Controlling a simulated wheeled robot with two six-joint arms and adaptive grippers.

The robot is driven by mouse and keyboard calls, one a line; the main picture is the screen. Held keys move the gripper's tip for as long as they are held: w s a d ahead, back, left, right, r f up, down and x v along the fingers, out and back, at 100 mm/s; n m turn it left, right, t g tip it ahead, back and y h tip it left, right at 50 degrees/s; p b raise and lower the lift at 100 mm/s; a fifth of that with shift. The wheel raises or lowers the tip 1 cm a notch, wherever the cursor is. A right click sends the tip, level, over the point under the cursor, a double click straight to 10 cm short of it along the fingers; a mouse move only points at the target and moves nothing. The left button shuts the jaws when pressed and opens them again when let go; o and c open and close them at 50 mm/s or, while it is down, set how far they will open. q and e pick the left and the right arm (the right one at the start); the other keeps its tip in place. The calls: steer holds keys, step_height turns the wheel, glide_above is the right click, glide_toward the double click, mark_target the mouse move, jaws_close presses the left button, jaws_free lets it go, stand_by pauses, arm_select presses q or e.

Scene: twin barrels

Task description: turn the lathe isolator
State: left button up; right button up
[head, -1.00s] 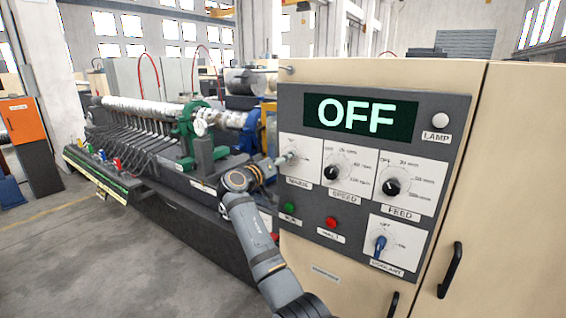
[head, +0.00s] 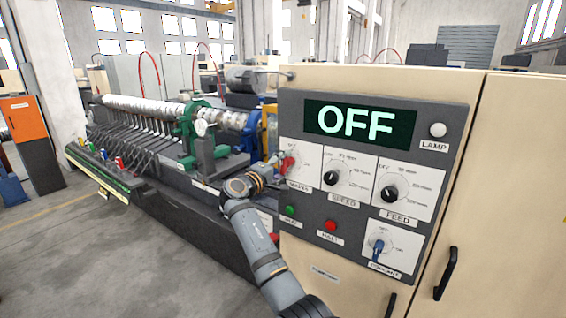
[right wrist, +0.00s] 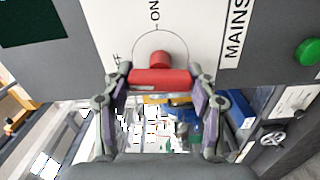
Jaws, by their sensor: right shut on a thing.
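The lathe isolator is a red handle (head: 288,163) on the white MAINS plate at the upper left of the control panel. In the right wrist view the red handle (right wrist: 160,78) lies as a crossbar, with a round red stub toward the ON mark. My right gripper (head: 275,170) is at the handle, left of the panel. In the right wrist view its fingers (right wrist: 161,84) are shut on the two ends of the crossbar. The panel display (head: 360,121) reads OFF. My left gripper is not in view.
The SPEED knob (head: 331,178) and FEED knob (head: 389,194) sit right of the isolator. Below are a green button (head: 290,210), a red button (head: 331,225) and a blue COOLANT switch (head: 378,245). The lathe bed stretches away at left; floor is clear at lower left.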

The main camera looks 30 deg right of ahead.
steer(key=shift+n, duration=0.6)
steer(key=shift+p, duration=0.3)
steer(key=o, duration=1.2)
steer(key=shift+c, duration=0.2)
steer(key=shift+a, duration=0.1)
steer(key=v, duration=1.2)
